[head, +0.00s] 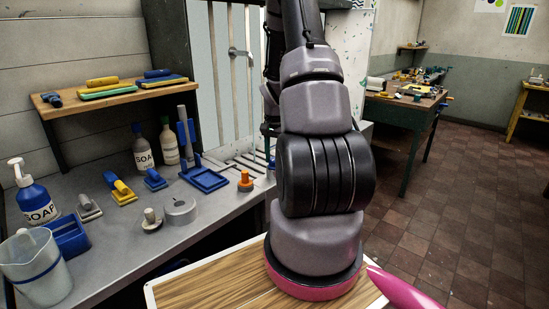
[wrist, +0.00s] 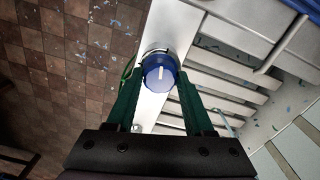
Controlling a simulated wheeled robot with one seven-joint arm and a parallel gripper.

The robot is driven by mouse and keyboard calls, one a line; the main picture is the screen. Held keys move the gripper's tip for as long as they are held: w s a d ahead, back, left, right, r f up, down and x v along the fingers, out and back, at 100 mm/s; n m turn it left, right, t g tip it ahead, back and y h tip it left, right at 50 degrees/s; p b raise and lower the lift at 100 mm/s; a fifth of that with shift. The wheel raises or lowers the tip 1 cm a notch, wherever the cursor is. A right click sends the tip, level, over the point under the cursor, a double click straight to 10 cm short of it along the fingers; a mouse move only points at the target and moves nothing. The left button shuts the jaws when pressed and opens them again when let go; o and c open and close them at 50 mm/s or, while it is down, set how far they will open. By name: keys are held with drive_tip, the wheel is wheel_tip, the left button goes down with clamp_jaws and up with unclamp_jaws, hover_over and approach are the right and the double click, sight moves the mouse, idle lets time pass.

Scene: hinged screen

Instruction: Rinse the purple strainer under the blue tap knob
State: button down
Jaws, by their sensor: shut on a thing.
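In the wrist view a round blue tap knob (wrist: 160,73) with a white line on its face sits on a pale metal strip. My gripper (wrist: 159,84) has its two green fingers on either side of the knob and is shut on it. In the head view my own arm hides my gripper and the knob. I cannot make out a purple strainer in either view.
The wrist view shows pale slats (wrist: 225,82) right of the knob and tiled floor to the left. In the head view a grey bench (head: 105,245) holds soap bottles (head: 35,196), a clear jug (head: 38,268) and blue trays. A green workbench (head: 400,117) stands behind.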

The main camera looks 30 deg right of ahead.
drive_tip(key=shift+n, duration=0.3)
drive_tip(key=shift+c, duration=1.4)
unclamp_jaws()
drive_tip(key=shift+r, duration=0.15)
wheel_tip(320, 180, up, 11)
drive_tip(key=shift+f, duration=0.2)
drive_tip(key=shift+c, duration=0.3)
